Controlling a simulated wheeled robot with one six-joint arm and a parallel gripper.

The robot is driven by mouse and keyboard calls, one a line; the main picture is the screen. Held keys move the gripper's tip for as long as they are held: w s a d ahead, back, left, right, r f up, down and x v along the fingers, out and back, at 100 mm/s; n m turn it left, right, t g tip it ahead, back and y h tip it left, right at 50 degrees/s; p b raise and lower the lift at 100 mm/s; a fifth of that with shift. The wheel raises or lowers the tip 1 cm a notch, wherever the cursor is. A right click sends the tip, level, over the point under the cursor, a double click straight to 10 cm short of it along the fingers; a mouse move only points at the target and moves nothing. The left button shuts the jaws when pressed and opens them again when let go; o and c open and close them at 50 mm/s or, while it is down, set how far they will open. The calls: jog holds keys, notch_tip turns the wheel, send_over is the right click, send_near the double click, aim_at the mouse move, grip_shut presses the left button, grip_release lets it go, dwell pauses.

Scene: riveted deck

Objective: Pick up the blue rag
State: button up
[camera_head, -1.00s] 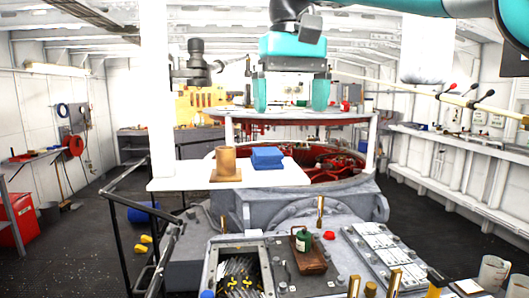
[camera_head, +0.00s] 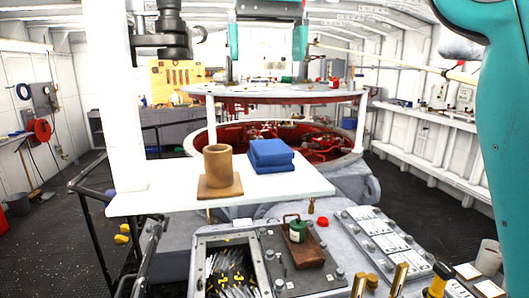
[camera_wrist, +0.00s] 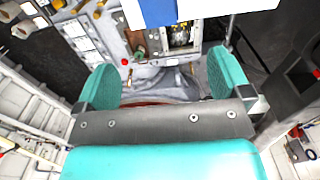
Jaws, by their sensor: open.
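The blue rag (camera_head: 270,155) is a folded block with stacked layers, lying on a white tabletop (camera_head: 290,187). My gripper (camera_head: 268,42) is open and empty, high in the head view, with its teal fingers apart. In that view it appears straight above the rag with a clear gap. In the wrist view, the rag (camera_wrist: 153,11) is at the top edge, partly cut off by the frame. It lies beyond the open jaws of my gripper (camera_wrist: 163,78), and neither finger touches it.
A brown cup (camera_head: 218,165) on a square brown base stands just left of the rag. A white post (camera_head: 122,100) rises at the table's left. A panel with a green-topped item (camera_head: 297,230) is in front. The table's right part is bare.

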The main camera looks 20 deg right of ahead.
send_over(268, 145)
notch_tip(268, 145, down, 10)
jog(key=shift+w+f, duration=0.1)
jog(key=shift+w, duration=0.05)
jog(key=shift+s+f+p, duration=0.2)
jog(key=shift+f+p, duration=0.55)
jog(key=shift+f, duration=2)
jog(key=shift+c, duration=0.3)
jog(key=c, duration=1)
jog(key=shift+r, duration=0.2)
notch_tip(268, 145, up, 20)
jog(key=shift+f+p, duration=0.15)
jog(key=shift+p, duration=0.5)
